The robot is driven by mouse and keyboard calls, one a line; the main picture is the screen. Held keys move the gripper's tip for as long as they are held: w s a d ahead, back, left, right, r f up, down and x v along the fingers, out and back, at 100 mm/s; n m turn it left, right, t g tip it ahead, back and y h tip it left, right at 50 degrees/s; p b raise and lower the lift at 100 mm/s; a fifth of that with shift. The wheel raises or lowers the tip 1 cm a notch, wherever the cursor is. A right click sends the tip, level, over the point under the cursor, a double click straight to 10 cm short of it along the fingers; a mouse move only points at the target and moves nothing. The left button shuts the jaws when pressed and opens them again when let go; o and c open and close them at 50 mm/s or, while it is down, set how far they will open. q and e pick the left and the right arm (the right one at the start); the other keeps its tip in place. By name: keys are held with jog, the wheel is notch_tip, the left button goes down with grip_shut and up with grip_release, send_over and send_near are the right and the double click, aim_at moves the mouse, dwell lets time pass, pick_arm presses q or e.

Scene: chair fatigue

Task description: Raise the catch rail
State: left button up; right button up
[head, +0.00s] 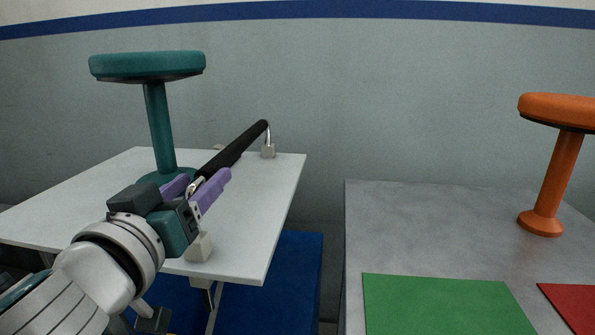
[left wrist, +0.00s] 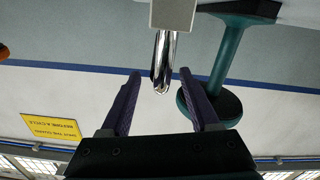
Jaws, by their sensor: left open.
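The catch rail (head: 236,148) is a black padded bar with bent chrome ends, along the right side of the white table. At its far end a chrome leg comes down to a small grey block (head: 268,151); another block (head: 197,247) sits near the front edge. My left gripper (head: 208,175), with purple fingers, is open at the rail's near end. In the left wrist view the chrome end (left wrist: 163,62) shows between and just beyond the open fingertips (left wrist: 160,75), with no clear contact. The black bar is not clearly seen there. My right gripper is out of view.
A teal stool (head: 160,125) stands on the white table (head: 255,220), close behind my left gripper. A grey table (head: 420,220) at the right holds an orange stool (head: 556,180), a green mat (head: 440,305) and a red mat (head: 575,303). A gap separates the tables.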

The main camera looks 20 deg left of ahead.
pick_arm(q)
jog(key=shift+x, duration=0.8)
grip_shut()
dwell(0.9)
